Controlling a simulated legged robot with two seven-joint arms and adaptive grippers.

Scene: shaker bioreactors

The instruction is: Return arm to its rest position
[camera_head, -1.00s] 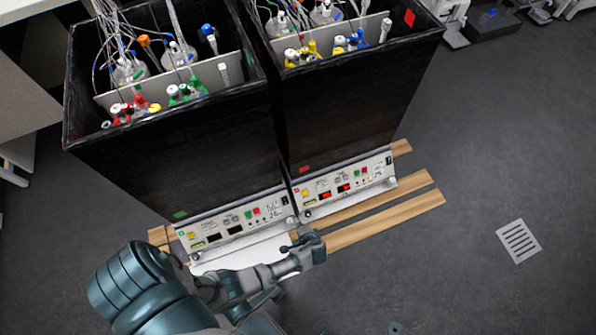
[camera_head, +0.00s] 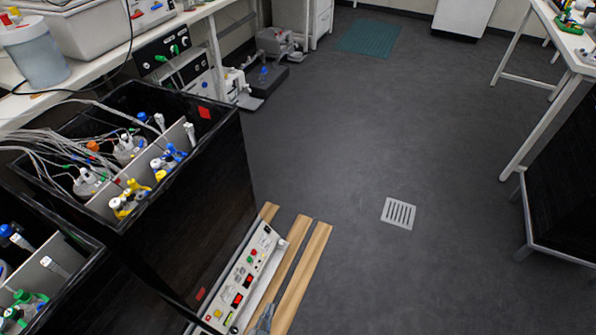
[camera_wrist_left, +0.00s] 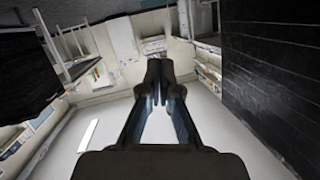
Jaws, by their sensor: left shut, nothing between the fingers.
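My left gripper (camera_wrist_left: 158,70) shows in the left wrist view, its two dark fingers closed together at the tips with nothing between them. In the head view only a small grey part of my left gripper (camera_head: 263,320) shows at the bottom edge, beside the control panel (camera_head: 243,284) of the nearer black shaker bioreactor box (camera_head: 200,215). Whether it touches the panel or the wooden slats cannot be told. My right gripper is in neither view.
Wooden slats (camera_head: 298,280) lie on the floor beside the panel. A second black box stands at lower left. A floor drain (camera_head: 398,213) lies in the open grey floor. A white bench (camera_head: 560,105) stands at the right. A dark wall-like surface fills the wrist view's right side.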

